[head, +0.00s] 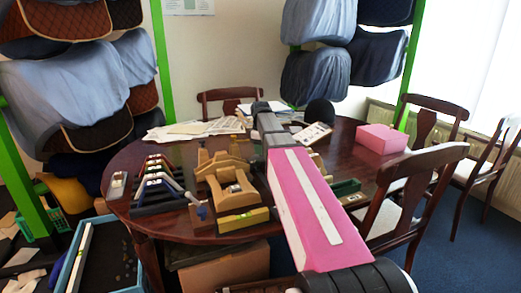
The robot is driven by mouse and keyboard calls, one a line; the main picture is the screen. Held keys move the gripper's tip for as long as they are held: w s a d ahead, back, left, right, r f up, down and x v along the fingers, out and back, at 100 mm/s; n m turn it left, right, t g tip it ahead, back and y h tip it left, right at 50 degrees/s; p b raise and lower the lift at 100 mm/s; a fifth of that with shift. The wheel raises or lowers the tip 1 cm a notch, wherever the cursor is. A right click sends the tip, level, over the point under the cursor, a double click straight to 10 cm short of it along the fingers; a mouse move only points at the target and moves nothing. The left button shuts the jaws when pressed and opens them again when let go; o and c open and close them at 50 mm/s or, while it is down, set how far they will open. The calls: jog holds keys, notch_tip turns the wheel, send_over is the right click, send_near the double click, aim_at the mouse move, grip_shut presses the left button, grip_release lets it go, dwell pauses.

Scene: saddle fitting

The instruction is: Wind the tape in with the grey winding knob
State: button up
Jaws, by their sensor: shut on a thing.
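I cannot make out the grey winding knob or the tape in the head view. My pink arm, with dark grey joints, reaches from the lower right up across the table and covers part of its right-middle area. My gripper cannot be seen; it seems hidden behind the arm, so what it holds does not show. The round dark wooden table (150,228) carries the work things. A tan wooden stepped block (222,165) stands left of my arm, with a yellow bar-shaped piece (243,220) in front of it.
A dark rack with pale bars (155,185) stands on the table's left. Papers (190,129) lie at the back, a pink box (381,139) at the right. Chairs (425,185) surround the table. A blue crate (117,222) stands lower left. Green posts (162,60) hold saddle pads.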

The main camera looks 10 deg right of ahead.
jog(key=o, duration=0.9)
notch_tip(320, 180, up, 11)
jog(key=shift+f, duration=0.1)
dwell(0.3)
